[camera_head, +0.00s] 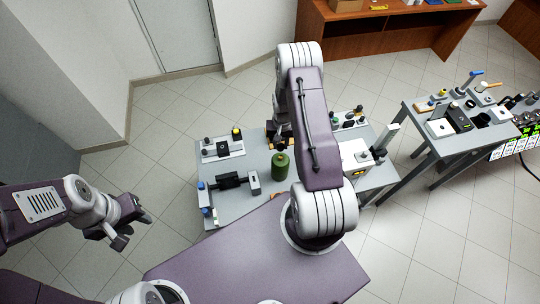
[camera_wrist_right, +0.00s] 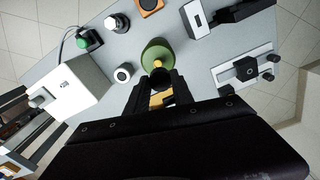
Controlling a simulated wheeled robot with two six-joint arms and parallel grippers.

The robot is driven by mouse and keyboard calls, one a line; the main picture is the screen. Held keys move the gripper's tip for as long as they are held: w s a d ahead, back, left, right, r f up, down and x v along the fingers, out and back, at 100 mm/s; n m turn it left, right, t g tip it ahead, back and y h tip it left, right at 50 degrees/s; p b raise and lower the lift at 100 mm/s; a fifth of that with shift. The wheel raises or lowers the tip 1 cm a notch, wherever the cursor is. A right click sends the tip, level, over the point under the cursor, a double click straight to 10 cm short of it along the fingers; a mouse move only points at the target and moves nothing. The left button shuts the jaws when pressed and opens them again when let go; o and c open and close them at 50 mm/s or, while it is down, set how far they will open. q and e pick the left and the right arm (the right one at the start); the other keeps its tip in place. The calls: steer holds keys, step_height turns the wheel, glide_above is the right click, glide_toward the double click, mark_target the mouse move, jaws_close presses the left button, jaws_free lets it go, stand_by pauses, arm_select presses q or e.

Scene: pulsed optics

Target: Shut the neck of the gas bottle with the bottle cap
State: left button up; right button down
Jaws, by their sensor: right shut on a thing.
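The green gas bottle (camera_head: 280,170) stands upright on the grey table, just in front of my right gripper (camera_head: 280,143) in the head view. In the right wrist view the bottle (camera_wrist_right: 155,50) shows its green shoulder and a small brass-coloured neck (camera_wrist_right: 157,64). My right gripper (camera_wrist_right: 162,88) is shut on a dark round piece, seemingly the bottle cap (camera_wrist_right: 161,78), close beside the neck in that picture. I cannot tell whether cap and neck touch. My left gripper (camera_head: 132,229) is open and empty, off the table to the left.
The grey table (camera_head: 240,205) also bears a rail mount (camera_head: 222,149), a black device (camera_head: 230,181) and a white box (camera_head: 353,158). A second table (camera_head: 425,140) is at right.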

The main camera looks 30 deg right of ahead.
steer(key=shift+s+d, duration=0.2)
steer(key=shift+d, duration=0.05)
steer(key=shift+a, duration=0.1)
steer(key=shift+f+b, duration=0.3)
steer(key=shift+b, duration=0.1)
steer(key=b, duration=0.4)
glide_above(281, 159)
step_height(281, 159, down, 5)
steer(key=shift+a, duration=0.1)
steer(key=shift+f+b, duration=0.7)
steer(key=shift+f, duration=0.1)
stand_by(0.3)
